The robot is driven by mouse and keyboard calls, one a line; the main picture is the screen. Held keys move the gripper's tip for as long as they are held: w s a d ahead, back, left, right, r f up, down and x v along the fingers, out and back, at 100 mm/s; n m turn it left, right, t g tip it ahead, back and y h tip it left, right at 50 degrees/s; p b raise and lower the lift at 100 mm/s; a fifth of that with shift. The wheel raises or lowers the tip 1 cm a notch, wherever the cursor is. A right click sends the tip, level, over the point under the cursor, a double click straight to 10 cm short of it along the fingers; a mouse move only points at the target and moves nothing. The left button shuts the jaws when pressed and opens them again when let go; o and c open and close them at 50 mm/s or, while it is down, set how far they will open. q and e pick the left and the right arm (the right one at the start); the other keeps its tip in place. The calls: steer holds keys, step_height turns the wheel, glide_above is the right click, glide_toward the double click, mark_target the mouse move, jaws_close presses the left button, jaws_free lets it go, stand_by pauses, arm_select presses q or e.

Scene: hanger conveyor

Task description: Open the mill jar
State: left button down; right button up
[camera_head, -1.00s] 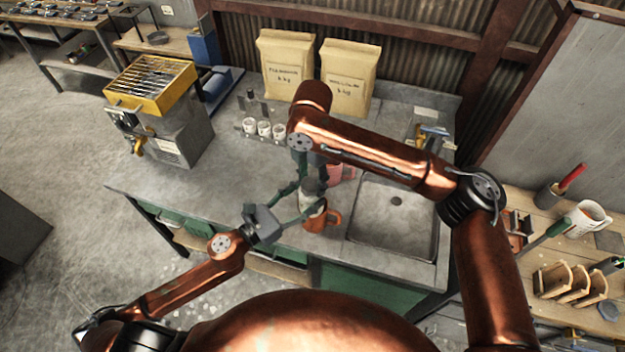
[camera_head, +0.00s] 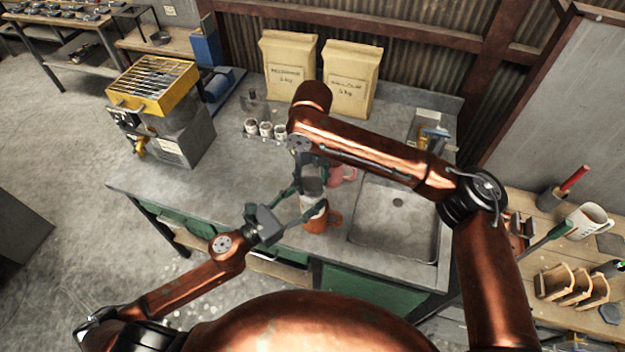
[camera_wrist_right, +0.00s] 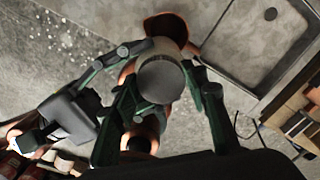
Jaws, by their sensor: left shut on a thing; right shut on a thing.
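The mill jar (camera_head: 314,207) stands at the front edge of the grey counter, left of the sink, with a pale upper band. Its grey round top (camera_head: 313,181) also shows in the right wrist view (camera_wrist_right: 160,82). My right gripper (camera_head: 312,172) comes from above and is shut on this top, its green fingers on either side. My left gripper (camera_head: 300,205) is shut on the jar's pale band from the left. An orange-brown part with a handle (camera_head: 335,219) shows low at the jar; I cannot tell whether it belongs to it. The fingers hide part of the jar.
A pink-red mug (camera_head: 347,174) stands just behind. The sink (camera_head: 395,222) is to the right. Small white cups (camera_head: 265,129), two paper bags (camera_head: 288,66) and a yellow-topped machine (camera_head: 152,87) stand farther back. The counter's left part (camera_head: 190,185) is clear.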

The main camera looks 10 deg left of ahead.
steer(key=shift+a+r, duration=0.1)
steer(key=shift+r, duration=0.15)
steer(key=shift+r, duration=0.9)
